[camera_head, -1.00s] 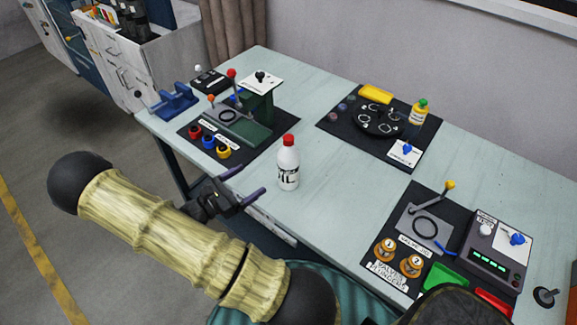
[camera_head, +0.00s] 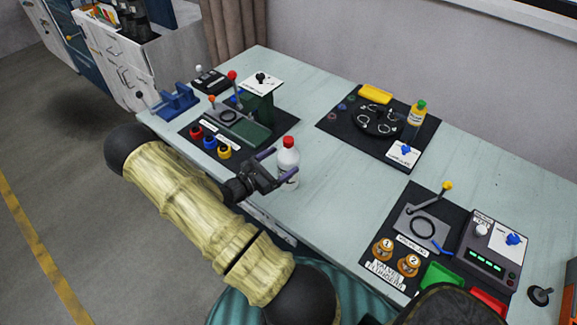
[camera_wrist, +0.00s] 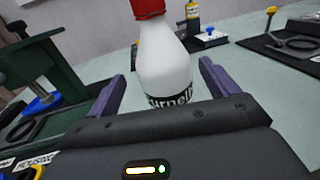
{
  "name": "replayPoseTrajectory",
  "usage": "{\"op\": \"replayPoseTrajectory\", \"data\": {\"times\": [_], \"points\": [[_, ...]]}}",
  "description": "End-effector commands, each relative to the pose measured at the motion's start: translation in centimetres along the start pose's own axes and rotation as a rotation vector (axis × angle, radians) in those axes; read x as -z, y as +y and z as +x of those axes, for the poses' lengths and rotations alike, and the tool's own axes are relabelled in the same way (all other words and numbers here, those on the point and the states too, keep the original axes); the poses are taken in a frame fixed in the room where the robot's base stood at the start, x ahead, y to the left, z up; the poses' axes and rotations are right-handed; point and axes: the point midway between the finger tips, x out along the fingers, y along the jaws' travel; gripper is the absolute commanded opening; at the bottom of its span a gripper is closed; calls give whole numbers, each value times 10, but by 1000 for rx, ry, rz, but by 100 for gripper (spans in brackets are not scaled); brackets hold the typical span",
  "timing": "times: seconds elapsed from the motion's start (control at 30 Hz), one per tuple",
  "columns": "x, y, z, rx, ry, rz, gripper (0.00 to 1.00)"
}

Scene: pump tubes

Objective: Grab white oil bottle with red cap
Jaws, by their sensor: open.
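The white oil bottle (camera_head: 289,158) with a red cap stands upright on the table near its front edge. In the wrist view the bottle (camera_wrist: 163,62) rises between two purple fingers, with a black label low on its body partly hidden by my gripper's body. My gripper (camera_head: 279,163) is open, with its fingers on either side of the bottle. In the wrist view my gripper (camera_wrist: 160,80) shows a gap between the left finger and the bottle, and a smaller one on the right.
A black mat with a green press (camera_head: 258,112) and red, blue and yellow rings lies left of the bottle. Behind stands a black round plate (camera_head: 378,121) with a yellow bottle (camera_head: 416,114). A valve station (camera_head: 423,222) is at the right. The table between is clear.

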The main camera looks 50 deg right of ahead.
Motion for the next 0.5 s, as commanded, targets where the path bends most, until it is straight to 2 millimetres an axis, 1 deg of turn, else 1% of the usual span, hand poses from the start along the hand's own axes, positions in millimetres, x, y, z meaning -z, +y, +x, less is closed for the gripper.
{"op": "replayPoseTrajectory", "data": {"times": [0.17,0.27,0.37,0.5], "points": [[-1,-1,4,2,0,0,86],[-3,-3,15,4,-1,-1,86],[-4,-6,30,5,0,-1,86],[-3,-6,48,3,0,1,86]]}}
